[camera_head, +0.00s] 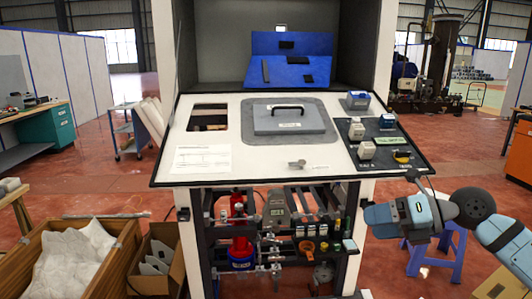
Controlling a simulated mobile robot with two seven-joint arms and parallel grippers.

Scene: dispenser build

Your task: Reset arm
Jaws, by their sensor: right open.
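My right gripper (376,222) is at the lower right, outside the front right corner of the white workstation top (235,125). It is open, with nothing seen between its fingers, and apart from the workstation. My right arm, blue and grey, comes in from the right edge. My left gripper and arm are not in view.
A grey lid (275,124) with a black handle sits in the top. Several small devices are on a dark panel (408,158). A blue stool (436,252) stands behind my right arm. A wooden crate (105,275) and a cardboard box (165,235) are lower left.

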